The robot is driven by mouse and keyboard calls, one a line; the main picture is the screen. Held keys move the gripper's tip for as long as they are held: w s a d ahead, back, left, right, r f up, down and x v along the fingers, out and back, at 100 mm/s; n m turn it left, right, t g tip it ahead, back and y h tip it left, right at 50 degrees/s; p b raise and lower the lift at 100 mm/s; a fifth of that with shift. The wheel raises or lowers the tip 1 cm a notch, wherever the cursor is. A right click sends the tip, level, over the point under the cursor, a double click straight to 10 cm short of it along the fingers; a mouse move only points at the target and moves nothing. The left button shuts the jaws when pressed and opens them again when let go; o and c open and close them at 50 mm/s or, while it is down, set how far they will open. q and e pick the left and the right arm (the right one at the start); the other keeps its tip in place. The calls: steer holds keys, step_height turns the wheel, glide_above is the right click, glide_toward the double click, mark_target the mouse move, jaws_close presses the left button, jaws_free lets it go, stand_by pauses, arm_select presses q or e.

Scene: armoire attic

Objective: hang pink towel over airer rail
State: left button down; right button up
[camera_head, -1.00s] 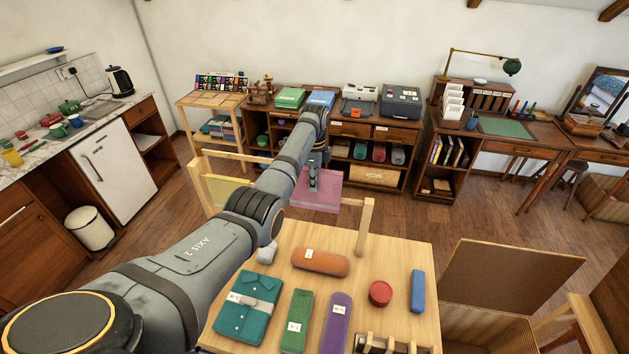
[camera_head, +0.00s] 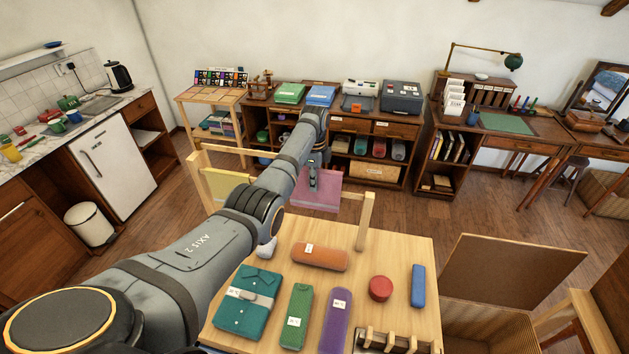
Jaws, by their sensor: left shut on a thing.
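The pink towel (camera_head: 318,197) is a flat, square-looking piece behind the table's far edge, between the two posts of the wooden airer (camera_head: 366,222). My left gripper (camera_head: 313,184) is shut on the pink towel near its upper middle. The airer has a pale rail (camera_head: 238,149) at its left part; my left arm hides much of its middle. A yellowish cloth (camera_head: 222,188) hangs at the airer's left end. I cannot tell whether the towel touches the rail. My right gripper is not in view.
The light wood table (camera_head: 390,255) in front holds a teal folded shirt (camera_head: 247,301), an orange roll (camera_head: 320,257), green and purple rolls, a red round tin (camera_head: 380,288) and a blue block. An open wicker box (camera_head: 490,315) stands at right. Floor beyond the airer is clear.

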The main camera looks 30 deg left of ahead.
arm_select(q)
step_height(320, 180, down, 7)
steer(key=b, duration=0.4)
steer(key=shift+r, duration=0.15)
stand_by(1.8)
steer(key=c, duration=1.2)
jaws_free()
step_height(320, 180, up, 12)
